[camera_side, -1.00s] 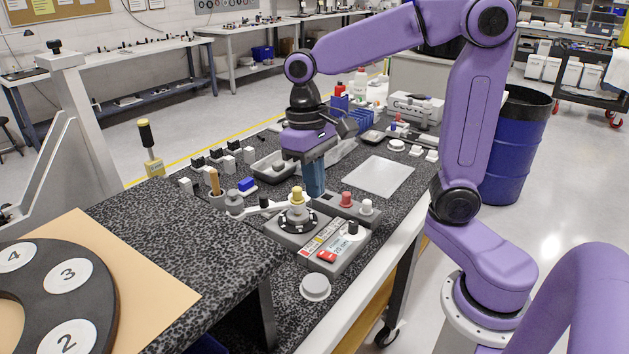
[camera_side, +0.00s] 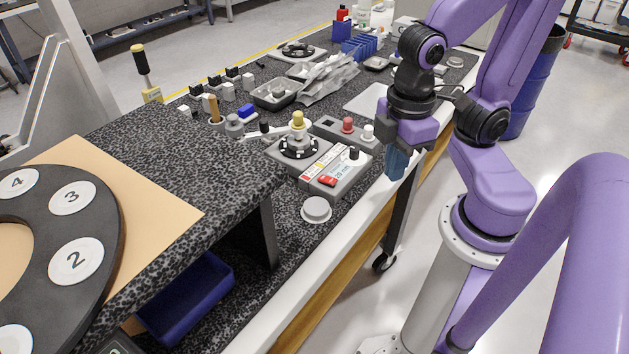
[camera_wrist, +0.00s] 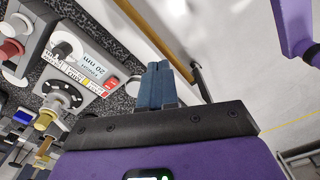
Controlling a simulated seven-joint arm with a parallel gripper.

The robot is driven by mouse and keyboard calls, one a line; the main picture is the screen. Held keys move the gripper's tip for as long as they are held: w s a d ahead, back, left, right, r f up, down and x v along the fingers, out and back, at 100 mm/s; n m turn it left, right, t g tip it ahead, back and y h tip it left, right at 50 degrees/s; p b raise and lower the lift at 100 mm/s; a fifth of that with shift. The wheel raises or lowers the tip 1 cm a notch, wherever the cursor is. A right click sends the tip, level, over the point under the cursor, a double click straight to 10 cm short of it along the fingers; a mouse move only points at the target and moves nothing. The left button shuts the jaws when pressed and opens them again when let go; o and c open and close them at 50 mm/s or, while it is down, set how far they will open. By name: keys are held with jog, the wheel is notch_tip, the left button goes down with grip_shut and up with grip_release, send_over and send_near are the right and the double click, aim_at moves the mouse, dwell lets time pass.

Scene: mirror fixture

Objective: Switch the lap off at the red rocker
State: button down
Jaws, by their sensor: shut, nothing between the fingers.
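The red rocker (camera_side: 327,181) sits at the near end of a grey control box (camera_side: 350,178) with a small display and a black knob. In the wrist view the rocker (camera_wrist: 111,83) is left of my fingers. The lap unit (camera_side: 298,145), with a dark round dial and a yellow-topped post, stands just left of the box; it also shows in the wrist view (camera_wrist: 62,95). My gripper (camera_side: 394,172) has blue fingers, shut and empty. It hangs right of the box, around the bench's white front edge, apart from the rocker. In the wrist view the fingertips (camera_wrist: 160,66) point toward the bench edge and floor.
A second grey box (camera_side: 345,133) with red and white knobs stands behind the control box. A round grey puck (camera_side: 316,209) lies in front. A raised speckled block (camera_side: 165,220) is at left. A blue bin (camera_side: 190,298) is below it.

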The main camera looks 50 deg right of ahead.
jog(key=c, duration=1.5)
grip_release()
jog(key=shift+s+d+f, duration=0.1)
jog(key=shift+s, duration=0.2)
jog(key=o, duration=0.5)
jog(key=shift+w, duration=0.1)
jog(key=w+a+r+m+g+h, duration=0.1)
jog(key=w+r+m, duration=0.3)
jog(key=w, duration=0.7)
jog(key=shift+a+m+g, duration=0.4)
jog(key=shift+a+m, duration=0.3)
jog(key=w+d+r+m+g, duration=0.25)
jog(key=w+m, duration=0.35)
jog(key=w, duration=0.4)
send_near(326, 178)
jog(key=shift+m+y, duration=0.3)
jog(key=shift+y, duration=0.1)
jog(key=x, duration=0.7)
jog(key=shift+s+d+f, duration=0.15)
jog(key=shift+d+f, duration=0.05)
jog(key=shift+d, duration=0.1)
grip_shut()
